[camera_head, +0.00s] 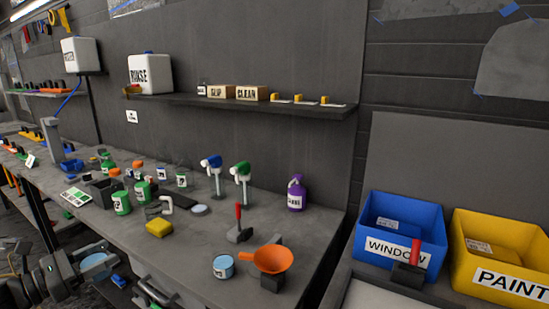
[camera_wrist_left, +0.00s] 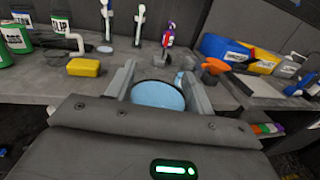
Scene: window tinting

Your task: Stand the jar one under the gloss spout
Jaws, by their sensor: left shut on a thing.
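My left gripper (camera_head: 98,262) is at the lower left in the head view, in front of the bench edge. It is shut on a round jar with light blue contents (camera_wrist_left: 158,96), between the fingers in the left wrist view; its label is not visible. A second light blue jar (camera_head: 223,267) stands on the bench near the front. Two pump spouts stand at the back of the bench: one with a blue head (camera_head: 211,163) and one with a green head (camera_head: 241,171). I cannot read which is gloss. My right gripper is out of view.
An orange funnel (camera_head: 272,260), a red-handled tool (camera_head: 239,225), a yellow sponge (camera_head: 159,228) and a purple spray bottle (camera_head: 296,195) are on the bench (camera_head: 190,250). Green tins (camera_head: 121,202) crowd the left. Blue (camera_head: 399,225) and yellow bins (camera_head: 502,243) stand at right.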

